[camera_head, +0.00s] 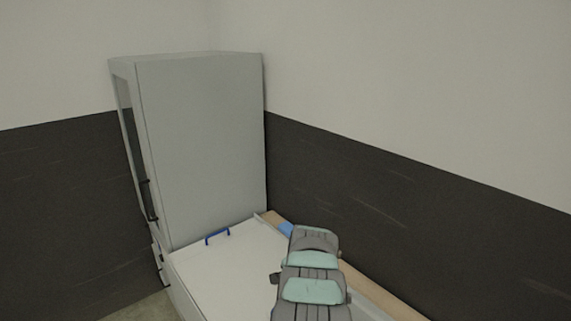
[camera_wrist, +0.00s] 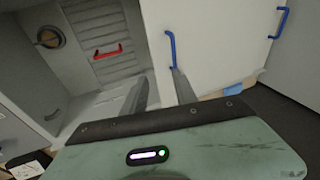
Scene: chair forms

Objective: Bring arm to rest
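My arm (camera_head: 312,275), with grey and pale green links, reaches over the right side of a white flat-topped unit (camera_head: 225,270) in the head view. My gripper (camera_wrist: 162,90) shows in the wrist view, with two grey fingers spread apart and nothing seen between them. Beyond the fingertips is a white panel (camera_wrist: 215,45) with a blue handle (camera_wrist: 170,50). Whether the fingers touch the panel cannot be told. The gripper's fingers cannot be made out in the head view.
A tall grey cabinet (camera_head: 200,145) stands in the corner behind the unit, and a blue handle (camera_head: 217,236) is on the unit's top. The wrist view also shows a red handle (camera_wrist: 108,52) on a grey slatted surface and another blue handle (camera_wrist: 279,22) at right.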

